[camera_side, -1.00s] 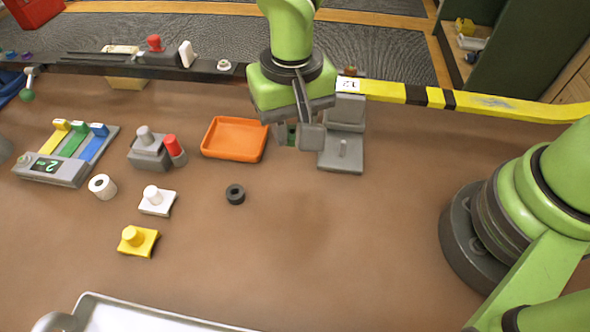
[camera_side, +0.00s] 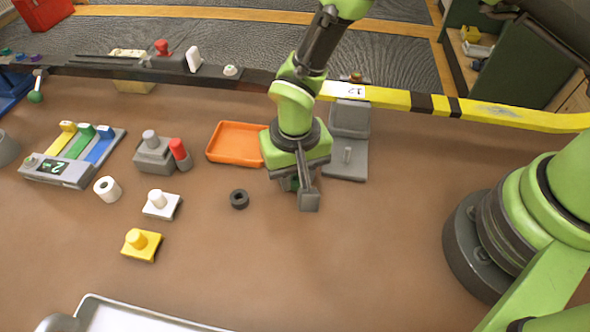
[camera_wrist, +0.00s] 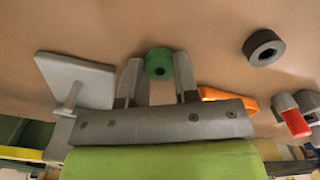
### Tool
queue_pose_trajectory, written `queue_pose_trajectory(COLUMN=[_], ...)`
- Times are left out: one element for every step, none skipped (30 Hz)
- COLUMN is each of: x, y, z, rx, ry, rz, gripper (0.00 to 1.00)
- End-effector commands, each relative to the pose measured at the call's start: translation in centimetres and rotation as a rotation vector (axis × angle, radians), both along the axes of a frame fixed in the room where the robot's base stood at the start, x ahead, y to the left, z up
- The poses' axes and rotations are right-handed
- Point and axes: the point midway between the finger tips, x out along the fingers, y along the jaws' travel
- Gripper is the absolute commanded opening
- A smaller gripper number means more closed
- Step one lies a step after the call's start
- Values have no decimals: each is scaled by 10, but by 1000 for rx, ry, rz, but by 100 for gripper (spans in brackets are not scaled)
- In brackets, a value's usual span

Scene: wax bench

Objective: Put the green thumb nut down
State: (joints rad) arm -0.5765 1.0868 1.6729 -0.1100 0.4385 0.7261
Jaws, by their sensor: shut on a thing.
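The green thumb nut (camera_wrist: 158,63) is held between the two fingers of my gripper (camera_wrist: 158,70) in the wrist view. In the side view my gripper (camera_side: 297,190) is low over the brown bench, right of the black ring-shaped nut (camera_side: 239,199). Only a sliver of green shows between the fingers there, as they largely hide the nut. I cannot tell whether the nut touches the bench. The black nut also shows at the upper right of the wrist view (camera_wrist: 263,48).
An orange tray (camera_side: 236,160) lies just left of my gripper. A grey stand with a peg (camera_side: 346,172) is behind it to the right. White (camera_side: 161,213) and yellow (camera_side: 141,246) knobbed blocks stand to the left.

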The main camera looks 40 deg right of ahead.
Motion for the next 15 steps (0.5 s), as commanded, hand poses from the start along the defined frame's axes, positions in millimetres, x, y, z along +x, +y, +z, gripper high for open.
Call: queue_pose_trajectory(x=[0, 0, 0, 0, 0, 0, 0, 0, 0, 0, 0, 0, 0, 0, 0], y=[0, 0, 0, 0, 0, 0, 0, 0, 0, 0, 0, 0, 0, 0, 0], z=[-2, -2, -2, -2, -2, -2, -2, -2, -2, -2, -2, -2, -1, 0, 2], rx=[-1, -1, 0, 0, 0, 0, 0, 0, 0, 0, 0, 0, 0, 0, 1], ry=[1, 1, 0, 0, 0, 0, 0, 0, 0, 0, 0, 0, 0, 0, 0], rz=[0, 0, 0, 0, 0, 0, 0, 0, 0, 0, 0, 0, 0, 0, 0], gripper=[15, 31, 40, 47, 54, 54, 54, 54, 54, 54, 54, 54, 54, 54, 54])
